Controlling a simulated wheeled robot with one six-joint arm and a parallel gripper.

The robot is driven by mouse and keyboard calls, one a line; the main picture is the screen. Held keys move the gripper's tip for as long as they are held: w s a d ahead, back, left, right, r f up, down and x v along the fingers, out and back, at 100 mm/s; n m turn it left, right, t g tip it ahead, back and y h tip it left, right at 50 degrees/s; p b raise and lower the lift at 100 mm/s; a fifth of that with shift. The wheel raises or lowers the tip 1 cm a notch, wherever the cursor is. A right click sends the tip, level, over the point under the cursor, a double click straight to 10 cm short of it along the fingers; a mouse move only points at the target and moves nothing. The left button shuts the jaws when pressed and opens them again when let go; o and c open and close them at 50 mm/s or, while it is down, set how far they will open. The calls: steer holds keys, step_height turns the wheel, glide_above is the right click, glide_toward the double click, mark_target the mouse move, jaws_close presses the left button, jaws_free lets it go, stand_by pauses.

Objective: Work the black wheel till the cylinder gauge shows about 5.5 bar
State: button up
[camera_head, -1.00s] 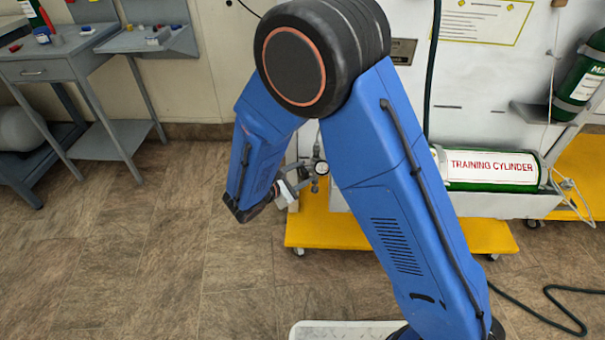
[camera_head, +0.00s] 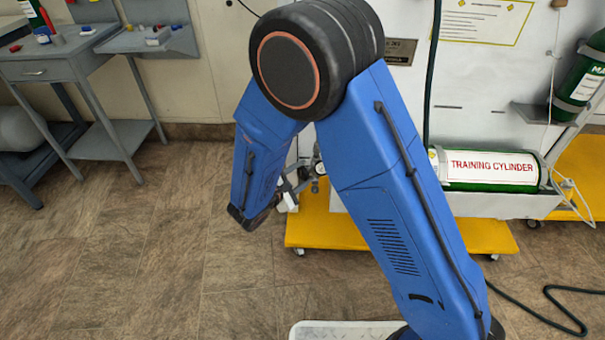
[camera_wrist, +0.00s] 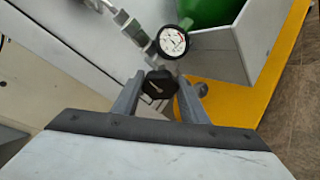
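The black wheel (camera_wrist: 159,86) is a small dark knob with a pale mark on its face. It sits between the two fingers of my gripper (camera_wrist: 160,88) in the wrist view. The fingers stand on either side of it with what look like narrow gaps, so I see no clear grip. The round white gauge (camera_wrist: 173,41) with a red-marked dial is just beyond the wheel; its reading is too small to tell.
The green training cylinder (camera_head: 489,168) lies on the white panel's shelf, right of my arm. A yellow base (camera_head: 320,232) runs below the panel. A grey workbench (camera_head: 60,62) stands at the left. The floor between is open. A dark hose (camera_head: 545,312) lies at the lower right.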

steer(key=o, duration=0.4)
steer(key=shift+s, duration=0.1)
steer(key=v, duration=1.7)
steer(key=shift+a, duration=0.15)
steer(key=shift+r, duration=0.1)
